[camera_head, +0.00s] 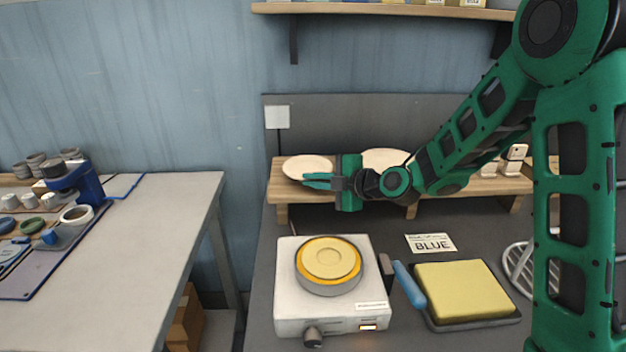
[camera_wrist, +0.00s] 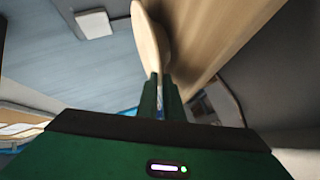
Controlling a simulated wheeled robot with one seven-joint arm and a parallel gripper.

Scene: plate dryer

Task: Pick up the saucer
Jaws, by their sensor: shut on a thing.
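A cream, round saucer (camera_head: 305,164) is at the left end of the low wooden shelf at the back of the bench. My gripper (camera_head: 316,180) reaches in from the right and is shut on the saucer's near rim. In the wrist view the saucer (camera_wrist: 149,40) appears nearly edge-on, with its rim at the fingertips (camera_wrist: 160,80). The fingers hide part of the rim. I cannot tell whether the saucer still touches the shelf.
A second cream dish (camera_head: 385,158) is on the wooden shelf (camera_head: 282,190), partly behind my arm. A side table (camera_head: 130,260) is left.

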